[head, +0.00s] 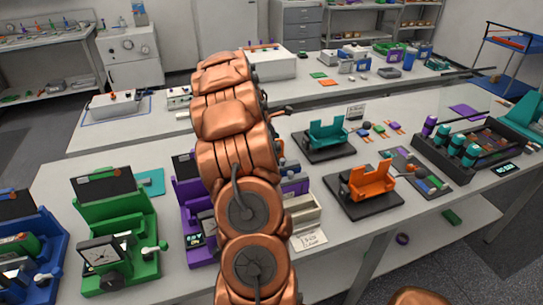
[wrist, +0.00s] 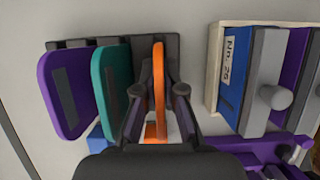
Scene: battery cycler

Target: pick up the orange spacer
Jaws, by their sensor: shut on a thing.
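The orange spacer (wrist: 158,72) is a thin upright plate seen edge-on in the wrist view. It stands in line with a teal plate (wrist: 113,85) and a purple plate (wrist: 62,95), in front of a dark slotted rack (wrist: 142,42). My gripper (wrist: 158,100) has one dark finger on each side of the orange plate and is shut on it. An orange patch shows low between the fingers. Whether the plate is clear of the rack, I cannot tell. In the head view my arm hides the gripper and the spacer.
In the wrist view, a box with a blue, labelled front (wrist: 237,75) and a grey knob (wrist: 277,97) stands close on the right. In the head view, green (head: 122,240) and blue (head: 30,245) devices stand left; an orange fixture (head: 368,182) stands right.

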